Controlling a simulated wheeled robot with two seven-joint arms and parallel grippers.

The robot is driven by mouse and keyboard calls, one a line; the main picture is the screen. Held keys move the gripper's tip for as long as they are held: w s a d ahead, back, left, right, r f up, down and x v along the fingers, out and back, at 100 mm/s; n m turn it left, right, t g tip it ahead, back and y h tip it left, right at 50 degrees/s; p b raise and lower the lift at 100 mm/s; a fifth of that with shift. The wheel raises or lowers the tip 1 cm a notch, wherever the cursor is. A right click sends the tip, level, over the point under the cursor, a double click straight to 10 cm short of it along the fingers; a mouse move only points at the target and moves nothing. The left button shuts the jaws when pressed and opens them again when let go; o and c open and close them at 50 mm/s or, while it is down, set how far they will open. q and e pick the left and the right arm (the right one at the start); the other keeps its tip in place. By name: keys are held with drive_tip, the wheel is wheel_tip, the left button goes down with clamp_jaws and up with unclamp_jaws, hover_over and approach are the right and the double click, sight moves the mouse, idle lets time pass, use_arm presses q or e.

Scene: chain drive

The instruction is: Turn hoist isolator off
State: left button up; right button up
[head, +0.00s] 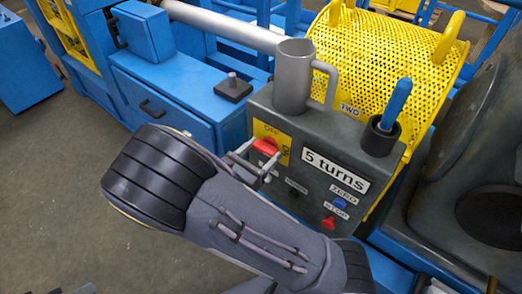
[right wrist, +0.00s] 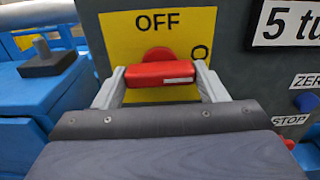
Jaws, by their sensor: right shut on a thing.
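The hoist isolator is a red handle (head: 266,146) on a yellow plate (head: 284,140) on the front of a grey control box. The right wrist view shows the red handle (right wrist: 160,75) lying level, its white mark on the right half. The word OFF is above it on the yellow plate (right wrist: 120,45); a round letter or mark is partly visible to the right. My right gripper (head: 257,156) is shut on the handle, with one finger at each end in the wrist view (right wrist: 160,85). The plate's lower part is hidden. My left gripper is out of view.
The grey box (head: 312,145) carries a "5 turns" display (head: 335,172), a blue ZERO button (head: 340,203) and a red STOP button (head: 328,222). A yellow mesh guard (head: 385,50) is behind.

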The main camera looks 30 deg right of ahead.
drive_tip(key=n+p, duration=0.8)
drive_tip(key=p, duration=0.2)
drive_tip(key=shift+r, duration=0.2)
drive_tip(key=n+p, duration=0.3)
drive_tip(key=n, duration=0.1)
drive_tip(key=shift+f+n, duration=0.1)
drive_tip(key=shift+n, duration=0.3)
drive_tip(key=n+p, duration=0.2)
drive_tip(key=n, duration=0.2)
drive_tip(key=shift+f+n, duration=0.1)
drive_tip(key=shift+n, duration=0.5)
drive_tip(key=o, duration=1)
drive_tip(key=shift+a, duration=0.1)
drive_tip(key=v, duration=0.7)
drive_tip(key=shift+s+a+b, duration=0.15)
drive_tip(key=shift+a+b, duration=0.1)
drive_tip(key=shift+b, duration=0.1)
